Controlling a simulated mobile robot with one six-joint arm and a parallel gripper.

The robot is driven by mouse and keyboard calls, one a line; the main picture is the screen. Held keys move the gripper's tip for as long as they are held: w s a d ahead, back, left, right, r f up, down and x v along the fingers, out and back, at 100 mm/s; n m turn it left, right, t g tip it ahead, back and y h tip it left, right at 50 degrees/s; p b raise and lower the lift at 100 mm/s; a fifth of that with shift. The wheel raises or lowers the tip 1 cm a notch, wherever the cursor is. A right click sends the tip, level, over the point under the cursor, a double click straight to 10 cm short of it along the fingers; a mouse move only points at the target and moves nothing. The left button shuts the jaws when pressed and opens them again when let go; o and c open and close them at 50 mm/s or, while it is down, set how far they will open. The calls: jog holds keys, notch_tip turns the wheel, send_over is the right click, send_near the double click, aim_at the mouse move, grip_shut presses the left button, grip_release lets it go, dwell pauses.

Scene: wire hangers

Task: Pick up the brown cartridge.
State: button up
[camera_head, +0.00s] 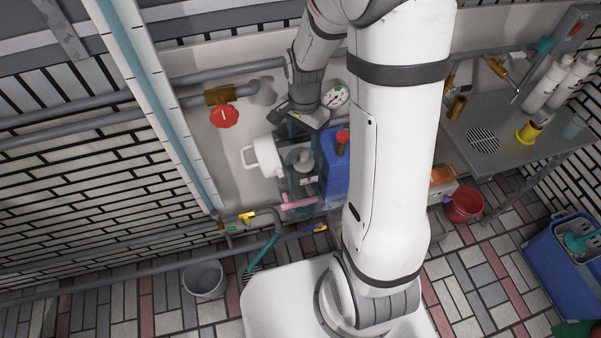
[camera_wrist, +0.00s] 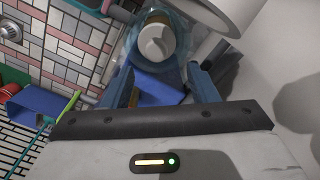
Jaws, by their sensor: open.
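My gripper (camera_head: 303,126) is open above a clear bluish jug (camera_head: 301,180) on the shelf by the back wall. In the wrist view, my two blue-grey fingers (camera_wrist: 162,78) stand apart with nothing gripped. The jug's pale round cap (camera_wrist: 155,42) shows just beyond them. A brown patch (camera_wrist: 157,17) shows behind the cap, but I cannot tell what it is. A brown cylinder (camera_head: 457,107) stands at the left end of the grey counter; it may be the brown cartridge. A smaller brown piece (camera_head: 341,149) shows under a red knob by the blue container.
A white jug (camera_head: 266,156) and a blue container (camera_head: 334,172) stand close beside the clear jug. A red valve (camera_head: 224,117) and pipes run along the wall. My arm hides part of the right side. A grey bucket (camera_head: 203,278) stands on the floor.

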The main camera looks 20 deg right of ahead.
aim_at(303, 154)
jog(key=f, duration=0.6)
jog(key=shift+s+a+f, duration=0.1)
jog(key=shift+s+f, duration=0.15)
jog(key=shift+s, duration=0.1)
jog(key=shift+c, duration=0.5)
grip_shut()
